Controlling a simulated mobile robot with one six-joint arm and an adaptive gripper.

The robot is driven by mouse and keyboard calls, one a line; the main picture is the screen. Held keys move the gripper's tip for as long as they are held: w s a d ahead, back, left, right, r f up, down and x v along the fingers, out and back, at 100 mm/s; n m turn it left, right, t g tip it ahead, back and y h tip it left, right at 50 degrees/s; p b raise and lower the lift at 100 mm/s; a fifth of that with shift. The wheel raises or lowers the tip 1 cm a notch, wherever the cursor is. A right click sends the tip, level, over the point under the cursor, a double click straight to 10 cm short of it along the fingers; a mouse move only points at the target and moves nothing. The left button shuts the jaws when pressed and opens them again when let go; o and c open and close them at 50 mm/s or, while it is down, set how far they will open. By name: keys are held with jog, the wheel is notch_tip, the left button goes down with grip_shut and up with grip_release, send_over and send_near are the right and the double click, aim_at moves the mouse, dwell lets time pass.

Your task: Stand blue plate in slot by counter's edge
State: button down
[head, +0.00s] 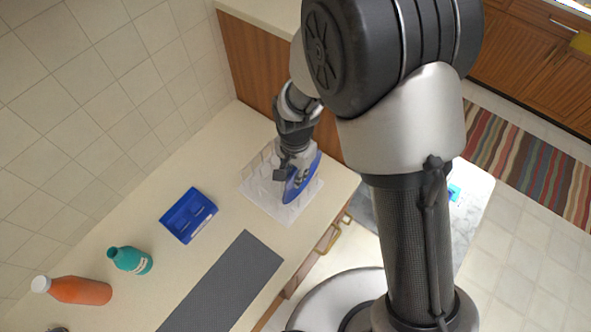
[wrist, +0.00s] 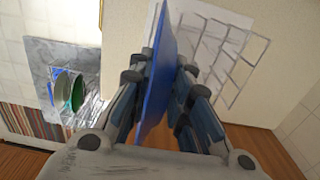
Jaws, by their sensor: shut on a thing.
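My gripper (head: 291,170) is shut on the blue plate (head: 303,180), which stands on edge between the fingers over the right part of a white sheet-like area on the counter (head: 330,180). In the wrist view the plate (wrist: 157,85) shows nearly edge-on between the fingers (wrist: 166,74). A pale wire rack (wrist: 232,58) with several slots is beyond the fingers, to the right of the plate; it shows faintly in the head view (head: 258,172). I cannot tell whether the plate touches the rack or is in a slot.
A blue divided tray (head: 188,215), grey mat (head: 222,287), teal bottle (head: 131,260) and lying orange bottle (head: 78,290) are on the counter. Another rack (wrist: 90,85) holds a green plate (wrist: 78,92) and a blue one on a marble surface (head: 478,205). A striped rug (head: 530,165) is beyond.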

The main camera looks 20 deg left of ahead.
jog(key=shift+f+b, duration=2.1)
jog(key=shift+f, duration=0.85)
jog(key=c, duration=1.4)
grip_release()
notch_tip(320, 180, up, 12)
jog(key=shift+r, duration=0.1)
